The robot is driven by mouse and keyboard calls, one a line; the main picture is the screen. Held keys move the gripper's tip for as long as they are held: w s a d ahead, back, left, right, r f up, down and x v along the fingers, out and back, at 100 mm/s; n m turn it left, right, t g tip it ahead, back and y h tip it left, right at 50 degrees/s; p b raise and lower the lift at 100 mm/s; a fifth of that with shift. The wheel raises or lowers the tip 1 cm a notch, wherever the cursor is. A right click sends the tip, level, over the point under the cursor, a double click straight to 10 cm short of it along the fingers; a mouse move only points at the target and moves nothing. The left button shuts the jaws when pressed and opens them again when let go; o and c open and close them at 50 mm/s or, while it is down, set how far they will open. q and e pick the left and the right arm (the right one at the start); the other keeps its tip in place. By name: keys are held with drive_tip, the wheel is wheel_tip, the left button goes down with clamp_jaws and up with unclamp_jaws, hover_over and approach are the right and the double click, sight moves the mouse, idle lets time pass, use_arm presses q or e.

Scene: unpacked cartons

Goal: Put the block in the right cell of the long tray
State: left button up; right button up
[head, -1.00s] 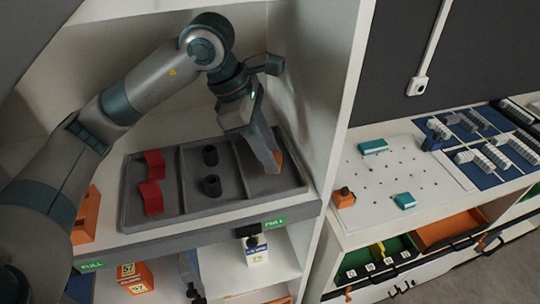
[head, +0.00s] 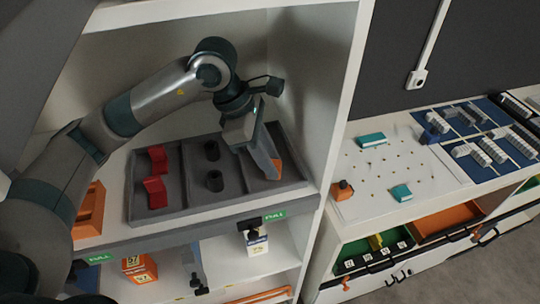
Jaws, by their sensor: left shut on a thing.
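The long grey tray (head: 178,218) lies on the shelf and has three cells side by side. My left gripper (head: 273,170) is at the tray's right cell, pointing down. It is shut on an orange block (head: 278,169), of which only a small part shows beside the finger. I cannot tell whether the block touches the cell floor. Nothing else shows in the right cell. My right gripper is not in view.
The shelf's upright panel (head: 338,110) stands close to the right of the tray. An orange bin (head: 89,212) sits left of the tray, partly behind my arm. A white board (head: 385,180) with teal blocks lies on the neighbouring unit.

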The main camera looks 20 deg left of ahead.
use_arm(q)
drive_tip(key=shift+f, duration=0.15)
drive_tip(key=o, duration=1)
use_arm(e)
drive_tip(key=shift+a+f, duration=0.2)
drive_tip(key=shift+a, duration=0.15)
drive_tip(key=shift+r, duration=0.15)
use_arm(q)
drive_tip(key=shift+r, duration=0.2)
drive_tip(key=shift+a+r+b, duration=0.25)
drive_tip(key=shift+r+b, duration=0.1)
drive_tip(key=b+v, duration=0.2)
drive_tip(key=v, duration=0.4)
drive_tip(key=shift+r+b, duration=0.3)
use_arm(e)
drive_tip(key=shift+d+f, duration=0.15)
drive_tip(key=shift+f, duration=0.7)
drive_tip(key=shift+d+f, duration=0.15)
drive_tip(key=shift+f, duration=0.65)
